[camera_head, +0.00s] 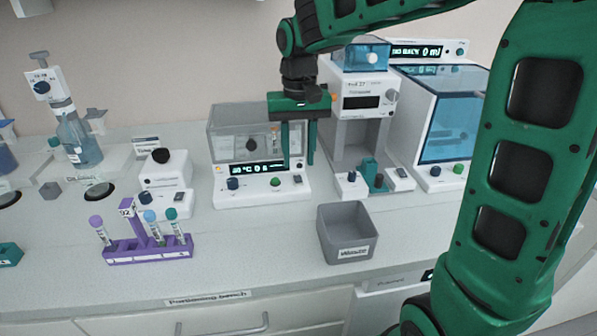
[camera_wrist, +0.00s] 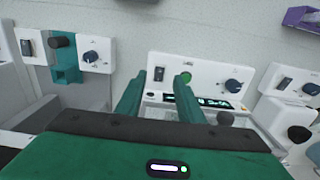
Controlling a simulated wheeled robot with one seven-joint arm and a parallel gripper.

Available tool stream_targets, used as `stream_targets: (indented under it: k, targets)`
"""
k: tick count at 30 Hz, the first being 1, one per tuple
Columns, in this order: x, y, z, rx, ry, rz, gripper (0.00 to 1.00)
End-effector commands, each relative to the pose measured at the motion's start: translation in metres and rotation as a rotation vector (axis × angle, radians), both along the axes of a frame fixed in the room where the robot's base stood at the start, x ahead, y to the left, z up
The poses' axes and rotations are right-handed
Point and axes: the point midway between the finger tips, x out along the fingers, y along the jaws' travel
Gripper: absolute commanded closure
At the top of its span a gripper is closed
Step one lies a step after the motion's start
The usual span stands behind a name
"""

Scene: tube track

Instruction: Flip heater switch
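The likely heater (camera_head: 225,190) is a white unit with a clear lid, a lit display that seems to give a temperature, a blue knob and a green button. Its small dark rocker switch (camera_head: 298,179) is at the right end of the front panel. In the wrist view the heater panel (camera_wrist: 208,68) shows the switch (camera_wrist: 158,74) beside the green button. My green gripper (camera_head: 298,163) is open and empty, fingers pointing down over the heater's right side. In the wrist view the switch appears between my fingertips (camera_wrist: 159,79). I cannot tell contact or the switch's position.
A white machine (camera_head: 370,98) with a teal holder (camera_head: 373,175) stands close on the right. A grey waste bin (camera_head: 347,233) sits in front. A purple tube rack (camera_head: 150,247) and a small white device (camera_head: 165,180) are on the left. The bench before the heater is clear.

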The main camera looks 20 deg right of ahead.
Motion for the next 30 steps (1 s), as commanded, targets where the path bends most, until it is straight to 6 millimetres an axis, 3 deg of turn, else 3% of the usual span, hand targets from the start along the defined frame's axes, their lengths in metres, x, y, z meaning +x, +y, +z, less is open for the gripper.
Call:
stream_targets:
  k: [3,9,22,26,30]
  targets:
    - [-0.001,0.0,-0.021,0.001,0.003,0.001,0.66]
    - [-0.001,-0.001,-0.044,-0.001,0.001,0.0,0.66]
    - [0.0,0.0,-0.052,0.0,-0.001,0.0,0.66]
    - [0.0,0.0,-0.052,0.0,-0.001,0.0,0.97]
    - [0.0,0.0,-0.052,0.0,0.0,0.0,1.0]
